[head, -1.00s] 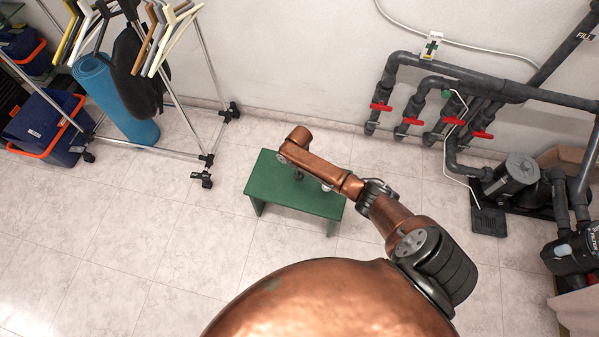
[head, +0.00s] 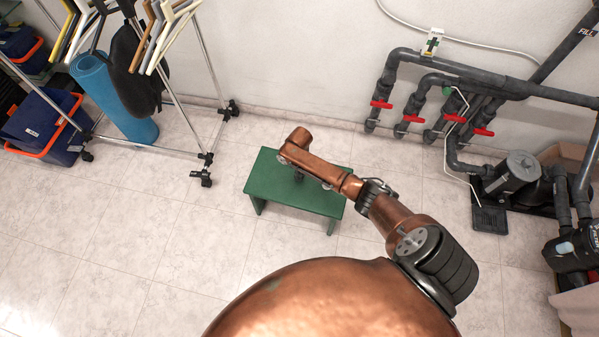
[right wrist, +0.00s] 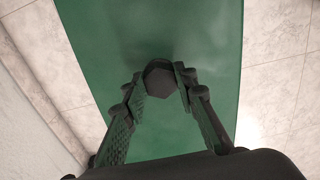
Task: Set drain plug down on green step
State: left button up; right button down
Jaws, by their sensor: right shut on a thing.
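The green step (head: 265,181) stands on the tiled floor in the middle of the head view. My right arm reaches over it from the right and hides part of its top. In the right wrist view the green step (right wrist: 150,25) fills the middle. My right gripper (right wrist: 163,80) is over the step and shut on the drain plug (right wrist: 159,79), a small dark plug with a hexagonal head. The plug sits between the fingertips. I cannot tell whether its underside touches the step. My left gripper is not in view.
Grey pipes (head: 420,90) with red valves and a pump (head: 515,172) stand along the wall at the right. A wheeled clothes rack (head: 180,90), a rolled blue mat (head: 115,100) and a blue crate (head: 40,128) are at the left. The floor around the step is clear.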

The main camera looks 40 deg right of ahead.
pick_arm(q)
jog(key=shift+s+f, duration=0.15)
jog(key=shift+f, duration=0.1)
pick_arm(e)
jog(key=shift+f, duration=0.65)
jog(key=c, duration=1.5)
grip_release()
jog(key=shift+o, duration=0.2)
jog(key=shift+r, duration=0.1)
notch_tip(320, 180, up, 5)
jog(key=p, duration=0.3)
jog(key=shift+r+p, duration=0.1)
jog(key=shift+p, duration=0.3)
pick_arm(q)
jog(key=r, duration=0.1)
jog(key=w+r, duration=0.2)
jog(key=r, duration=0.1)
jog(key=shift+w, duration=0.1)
pick_arm(e)
jog(key=shift+f, duration=0.2)
